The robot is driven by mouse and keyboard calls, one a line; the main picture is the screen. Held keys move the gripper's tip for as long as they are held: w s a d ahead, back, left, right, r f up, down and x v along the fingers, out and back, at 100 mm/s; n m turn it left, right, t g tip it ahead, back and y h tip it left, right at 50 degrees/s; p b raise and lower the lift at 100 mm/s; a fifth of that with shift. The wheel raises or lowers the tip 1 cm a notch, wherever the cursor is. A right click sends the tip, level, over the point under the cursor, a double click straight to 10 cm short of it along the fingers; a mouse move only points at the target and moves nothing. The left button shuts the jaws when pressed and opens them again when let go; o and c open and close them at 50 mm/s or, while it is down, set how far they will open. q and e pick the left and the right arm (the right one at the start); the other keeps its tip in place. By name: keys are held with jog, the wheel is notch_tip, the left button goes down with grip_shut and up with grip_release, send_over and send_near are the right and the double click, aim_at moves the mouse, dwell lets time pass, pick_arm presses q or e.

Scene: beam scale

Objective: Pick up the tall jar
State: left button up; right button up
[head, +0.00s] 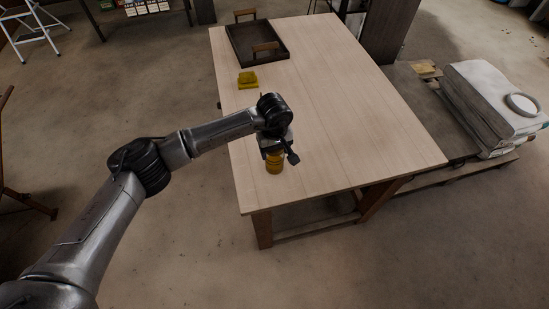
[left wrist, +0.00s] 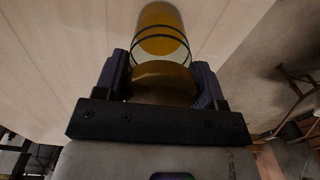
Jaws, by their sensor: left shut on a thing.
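The tall jar (head: 275,166) is an amber-yellow cylinder near the left edge of the wooden table, below my left gripper (head: 274,150). My gripper hides its upper part in the head view. In the left wrist view the jar (left wrist: 162,40) shows a clear body with dark bands, amber contents and an amber lid. The left gripper (left wrist: 160,84) is shut on the jar, one finger on each side of its lid end. I cannot tell whether the jar touches the table. My right gripper is not in view.
The table (head: 345,120) is clear to the right of the jar. A yellow object (head: 248,80) lies farther back near the left edge. A dark tray with wooden handles (head: 235,47) is at the far end. Pale stacked sacks (head: 492,95) lie on a low platform at right.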

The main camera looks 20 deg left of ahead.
pick_arm(q)
jog(key=c, duration=0.6)
